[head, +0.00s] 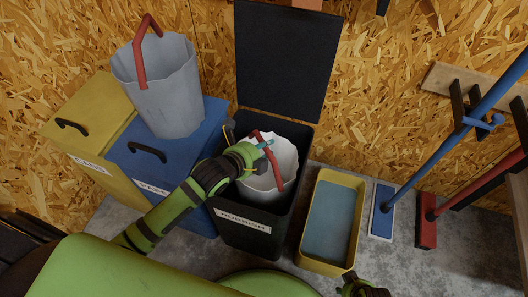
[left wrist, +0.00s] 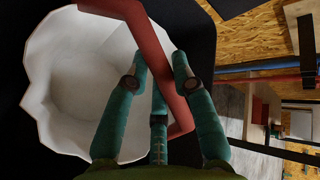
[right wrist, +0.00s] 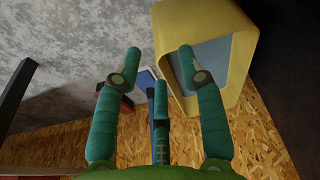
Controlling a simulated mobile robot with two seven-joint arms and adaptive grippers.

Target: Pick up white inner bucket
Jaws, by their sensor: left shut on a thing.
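The white inner bucket (head: 284,155) sits inside an open black bin (head: 247,238), its red handle (head: 276,173) raised. My left gripper (head: 266,146) reaches over the bin from the left. In the left wrist view, the bucket's pale, wavy-rimmed inside (left wrist: 75,85) fills the left, and the fingers of my left gripper (left wrist: 160,65) are closed around the red handle (left wrist: 150,45). My right gripper (right wrist: 160,62) is open and empty in the right wrist view, with a yellow tub (right wrist: 238,60) beyond its right finger. Part of it shows at the head view's bottom edge.
Another grey-white bucket (head: 168,95) with a red handle stands on the blue bin (head: 195,158), beside a yellow bin (head: 85,105). The black lid (head: 285,60) stands upright behind. Right of the black bin are the yellow tub (head: 326,268), a blue broom (head: 382,212) and a red broom (head: 427,225).

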